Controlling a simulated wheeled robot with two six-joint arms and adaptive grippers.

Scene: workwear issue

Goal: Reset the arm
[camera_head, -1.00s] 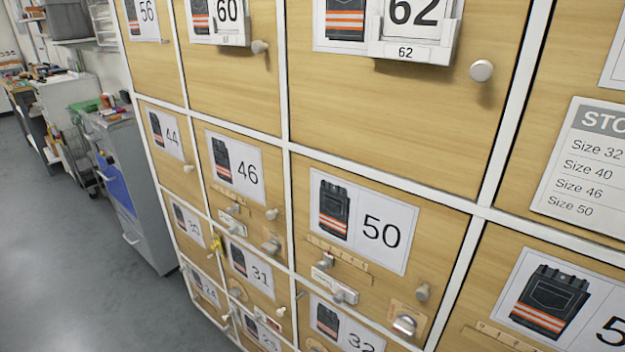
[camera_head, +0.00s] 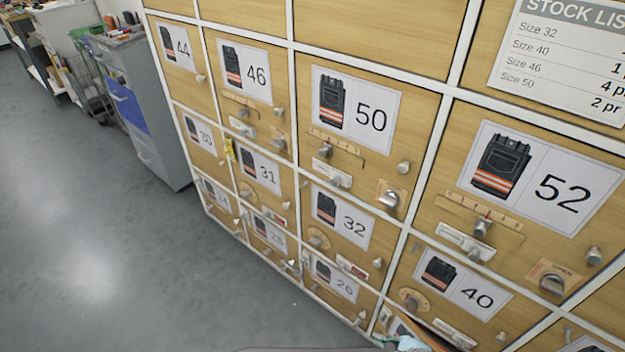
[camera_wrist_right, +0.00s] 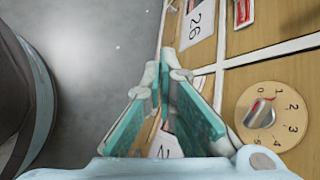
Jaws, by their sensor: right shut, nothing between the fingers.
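My right gripper (camera_head: 408,343) shows only as a small pale blue piece at the bottom edge of the head view, in front of the low part of the locker wall below door 40. In the right wrist view my right gripper (camera_wrist_right: 164,68) has its teal-padded fingers brought together at the tips, with nothing held between them. The fingers are in front of the locker doors, with the label 26 (camera_wrist_right: 197,27) just beyond the tips. Whether they touch a door cannot be told. My left gripper is not in view.
The wooden locker wall has numbered doors, such as door 52 (camera_head: 560,195), with protruding knobs and latches. A numbered dial (camera_wrist_right: 268,117) is right of the fingers. A grey cabinet (camera_head: 140,105) stands beyond the wall's left end. The grey floor (camera_head: 90,240) at left is clear.

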